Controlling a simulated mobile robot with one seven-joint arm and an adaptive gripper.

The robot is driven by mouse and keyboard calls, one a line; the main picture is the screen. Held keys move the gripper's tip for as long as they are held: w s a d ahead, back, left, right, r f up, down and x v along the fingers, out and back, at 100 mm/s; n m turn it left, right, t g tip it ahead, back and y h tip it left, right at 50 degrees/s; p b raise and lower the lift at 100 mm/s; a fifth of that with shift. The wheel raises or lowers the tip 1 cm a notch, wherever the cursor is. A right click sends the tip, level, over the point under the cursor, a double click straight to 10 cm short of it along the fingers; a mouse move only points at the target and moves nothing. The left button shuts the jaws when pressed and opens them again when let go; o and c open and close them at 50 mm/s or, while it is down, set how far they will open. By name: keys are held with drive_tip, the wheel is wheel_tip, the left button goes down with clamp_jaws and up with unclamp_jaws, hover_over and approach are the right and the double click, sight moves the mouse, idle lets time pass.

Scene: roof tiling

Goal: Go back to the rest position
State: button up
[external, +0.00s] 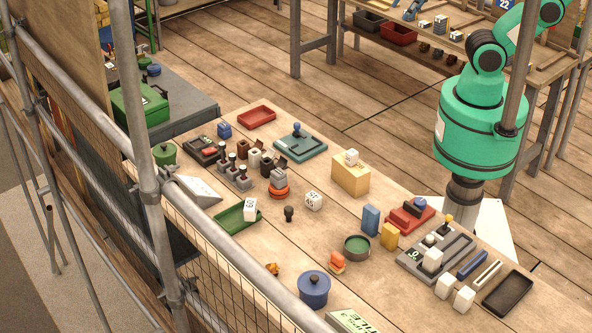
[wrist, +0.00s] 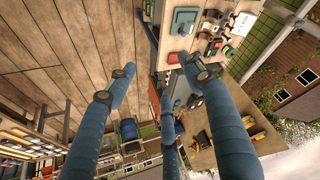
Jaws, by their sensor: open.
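In the wrist view, my gripper (wrist: 156,66) shows as thick blue fingers with dark joints. The two outer fingers are spread wide apart, and a further blue finger shows between them lower down. Nothing is held between them. The long wooden worktable (external: 319,240) with its items lies well beyond the fingers; part of it shows at the upper right of the wrist view. In the external view, only my green arm shows at the upper right, bent at its upper joint; the gripper is outside that frame.
The table holds a red tray (external: 257,117), a green tray (external: 238,219), a wooden block (external: 351,176), a blue pot (external: 314,289) and a black tray (external: 508,293). Scaffold poles (external: 141,150) stand at the left. A second bench (external: 420,40) stands behind. Plank floor between is clear.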

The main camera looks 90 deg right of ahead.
wheel_tip(320, 180, down, 2)
drive_tip(key=shift+f+b, duration=0.15)
drive_tip(key=shift+b, duration=0.6)
